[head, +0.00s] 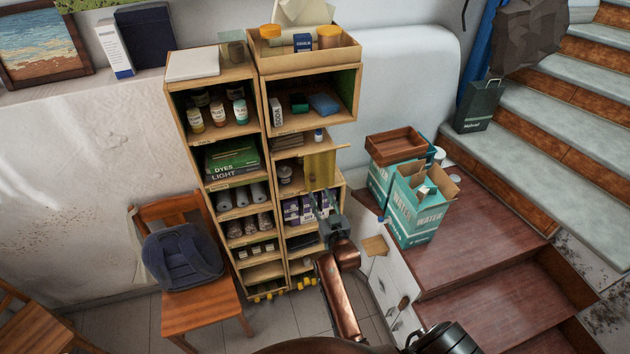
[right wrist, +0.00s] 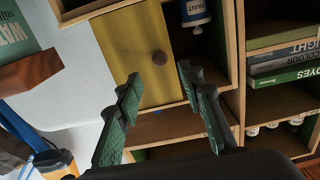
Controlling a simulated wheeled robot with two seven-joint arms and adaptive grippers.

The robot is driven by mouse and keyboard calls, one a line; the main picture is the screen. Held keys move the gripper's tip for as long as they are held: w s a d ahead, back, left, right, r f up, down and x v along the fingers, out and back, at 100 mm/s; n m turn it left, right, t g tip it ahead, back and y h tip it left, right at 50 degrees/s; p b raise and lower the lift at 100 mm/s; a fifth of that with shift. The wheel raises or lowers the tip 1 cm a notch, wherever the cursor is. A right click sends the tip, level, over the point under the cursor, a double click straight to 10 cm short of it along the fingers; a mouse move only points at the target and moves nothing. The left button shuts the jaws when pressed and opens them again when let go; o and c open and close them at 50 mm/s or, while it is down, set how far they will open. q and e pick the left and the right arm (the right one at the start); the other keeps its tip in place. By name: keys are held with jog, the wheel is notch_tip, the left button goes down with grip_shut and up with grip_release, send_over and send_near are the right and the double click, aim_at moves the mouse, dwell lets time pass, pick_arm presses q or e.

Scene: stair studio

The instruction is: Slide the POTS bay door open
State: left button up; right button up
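The bay's left half is open, and a small pot (head: 285,173) shows inside. I cannot read a POTS label. My right gripper (head: 323,200) is at the door's lower part. My left gripper is not in view.
The shelf unit's left column (head: 262,110) holds jars, books and rolls. Teal water boxes (head: 418,208) stand on the wooden landing (head: 475,240) at right. A chair (head: 200,312) with a backpack (head: 182,257) stands at left. Some tiled floor is clear.

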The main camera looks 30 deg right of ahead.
aim_at(313, 181)
jog(key=p+x, duration=0.1)
jog(key=x, duration=0.6)
jog(key=shift+f, duration=0.15)
grip_shut()
dwell(0.5)
